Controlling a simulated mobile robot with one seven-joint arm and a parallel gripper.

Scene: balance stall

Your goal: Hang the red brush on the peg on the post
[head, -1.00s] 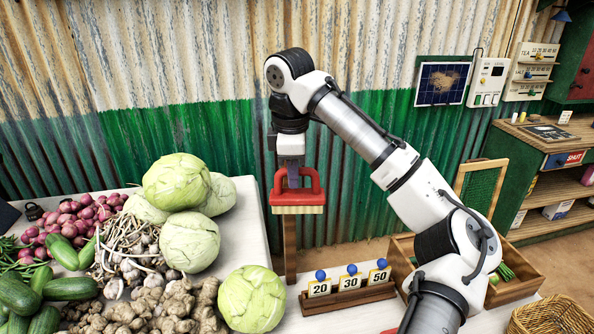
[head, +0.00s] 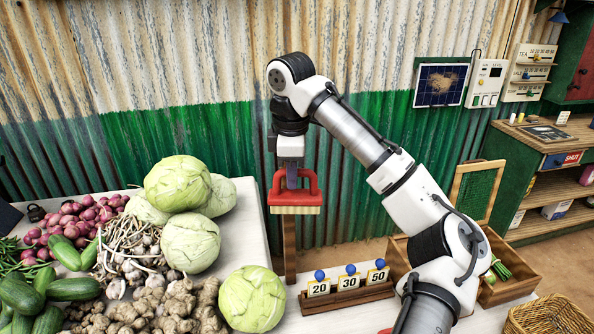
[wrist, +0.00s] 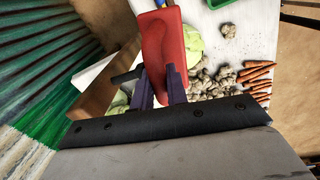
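The red brush (head: 295,197) has a red body with a raised handle and pale bristles facing down. My gripper (head: 292,178) is shut on its handle and holds it in the air. In the wrist view the brush (wrist: 163,45) is between the two purple fingers of my gripper (wrist: 160,88). The wooden post (head: 290,250) shows below the brush in the head view; its upper part is hidden behind the brush. In the wrist view a dark peg (wrist: 126,76) shows left of the fingers, beside the brown post (wrist: 103,95). I cannot tell whether the brush touches the peg.
A white table (head: 250,215) with cabbages (head: 178,183), garlic, ginger and cucumbers is at left. A number rack (head: 347,295) stands right of the post's foot, near a wooden crate (head: 520,280). The corrugated wall (head: 370,150) is close behind.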

